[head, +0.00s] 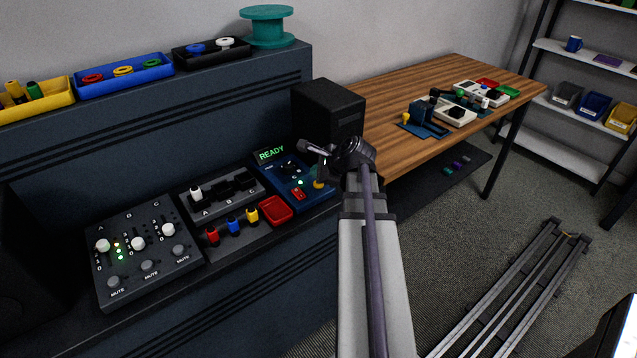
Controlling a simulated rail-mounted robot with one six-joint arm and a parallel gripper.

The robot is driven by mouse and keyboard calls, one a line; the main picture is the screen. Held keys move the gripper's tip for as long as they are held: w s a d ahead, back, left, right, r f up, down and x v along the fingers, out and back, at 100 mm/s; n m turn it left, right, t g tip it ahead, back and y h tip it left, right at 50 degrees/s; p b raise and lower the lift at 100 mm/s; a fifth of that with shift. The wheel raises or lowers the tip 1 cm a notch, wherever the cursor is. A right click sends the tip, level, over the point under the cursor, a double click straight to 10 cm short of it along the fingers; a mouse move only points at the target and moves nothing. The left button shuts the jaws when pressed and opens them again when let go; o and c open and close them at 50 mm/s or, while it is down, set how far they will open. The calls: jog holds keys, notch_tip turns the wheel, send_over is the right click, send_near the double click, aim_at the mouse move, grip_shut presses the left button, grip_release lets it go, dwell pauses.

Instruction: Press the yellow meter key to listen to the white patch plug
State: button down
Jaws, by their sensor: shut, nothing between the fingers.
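The blue meter box (284,174) stands on the bench with a green READY display (271,154). Its yellow key (319,185) is at the right side, beside a red key (299,194), with a small green light above the red one. The white patch plug (196,192) stands upright at the left end of the grey A-B-C socket panel (228,207), nearest label A. My gripper (310,149) is shut and empty, above the back right of the meter. The wrist and arm reach in from the right; contact with the meter cannot be made out.
Red, blue and yellow plugs (234,226) stand in a front row beside a red tray (276,210). A fader mixer (146,252) is at left. A black box (327,112) stands behind the meter. Bins and a teal spool (269,27) line the upper ledge. A wooden table (400,90) is at right.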

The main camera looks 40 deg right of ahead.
dwell(0.8)
jog(key=shift+f+b, duration=0.4)
jog(key=shift+b, duration=0.05)
jog(key=shift+f+b, duration=0.4)
jog(key=shift+f, duration=0.05)
dwell(0.4)
jog(key=shift+r+p, duration=0.85)
jog(key=shift+r, duration=0.05)
notch_tip(320, 180, up, 5)
jog(key=p, duration=0.5)
jog(key=shift+r, duration=0.1)
